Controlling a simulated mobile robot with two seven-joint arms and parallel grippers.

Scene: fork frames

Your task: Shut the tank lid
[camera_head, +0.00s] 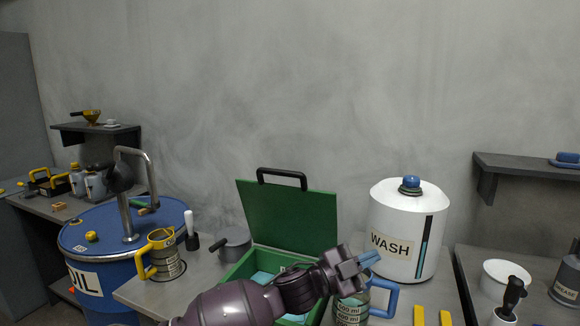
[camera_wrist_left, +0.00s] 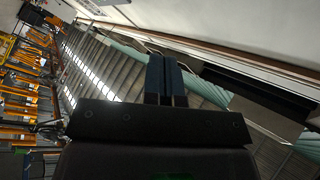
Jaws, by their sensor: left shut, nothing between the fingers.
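The green tank (camera_head: 234,270) stands on the bench, with teal contents showing inside. Its green lid (camera_head: 285,215) stands up, tilted back toward the wall, with a black handle (camera_head: 282,178) along its top edge. My left arm crosses in front of the tank and hides part of its opening. My left gripper (camera_head: 371,258) is shut and empty, to the right of the lid and in front of the white WASH container. Its closed blue fingers also show in the left wrist view (camera_wrist_left: 166,80). My right gripper is not in view.
The white WASH container (camera_head: 400,215) stands right of the tank. A measuring jug with a blue handle (camera_head: 383,299) is just below my left gripper. A grey pot (camera_head: 234,245), a yellow-handled jug (camera_head: 163,255) and the blue OIL drum (camera_head: 85,265) stand left.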

